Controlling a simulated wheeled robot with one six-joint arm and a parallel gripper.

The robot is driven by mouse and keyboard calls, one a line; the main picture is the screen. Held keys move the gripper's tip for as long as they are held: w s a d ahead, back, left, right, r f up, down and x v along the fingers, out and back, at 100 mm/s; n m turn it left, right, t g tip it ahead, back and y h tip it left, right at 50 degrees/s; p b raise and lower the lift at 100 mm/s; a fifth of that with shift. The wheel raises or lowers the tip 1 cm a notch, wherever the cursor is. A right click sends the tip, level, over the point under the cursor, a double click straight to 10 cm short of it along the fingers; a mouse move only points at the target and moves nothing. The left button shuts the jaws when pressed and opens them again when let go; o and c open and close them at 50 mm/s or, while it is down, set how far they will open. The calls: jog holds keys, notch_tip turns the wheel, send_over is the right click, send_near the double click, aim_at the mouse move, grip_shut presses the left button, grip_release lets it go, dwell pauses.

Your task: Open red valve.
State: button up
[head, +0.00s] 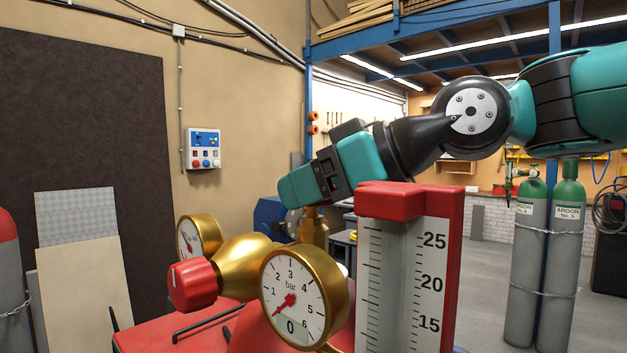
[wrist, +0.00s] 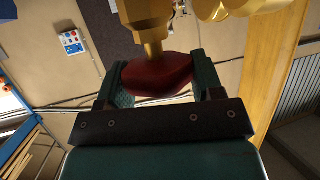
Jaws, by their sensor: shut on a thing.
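A dark red valve knob (wrist: 158,75) sits on a brass stem (wrist: 146,35) in the wrist view. My gripper (wrist: 157,68) is shut on this knob, with one teal finger on each side of it. In the head view my gripper (head: 287,191) reaches in from the right, behind the gauges and above a brass fitting (head: 314,228). The held knob is hidden there by the gripper. A second red knob (head: 193,285) sticks out to the left from the brass regulator (head: 245,262) nearer the camera, clear of my gripper.
A brass pressure gauge (head: 304,296), a smaller gauge (head: 198,238) and a red-capped flow scale (head: 403,275) stand in front of my gripper. A control box (head: 203,149) hangs on the wall. Argon cylinders (head: 527,270) stand chained at the right.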

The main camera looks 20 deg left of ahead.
jog(key=n+g+p, duration=0.4)
jog(key=g+p, duration=0.1)
jog(key=shift+r+n, duration=0.25)
jog(key=shift+n, duration=0.05)
jog(key=shift+f+n+g+h+p, duration=0.1)
jog(key=shift+n+g+h+p, duration=0.35)
jog(key=shift+g+p, duration=0.3)
jog(key=shift+f+n+g, duration=0.1)
jog(key=shift+n+g, duration=0.15)
jog(key=o, duration=0.9)
jog(key=shift+f, duration=0.1)
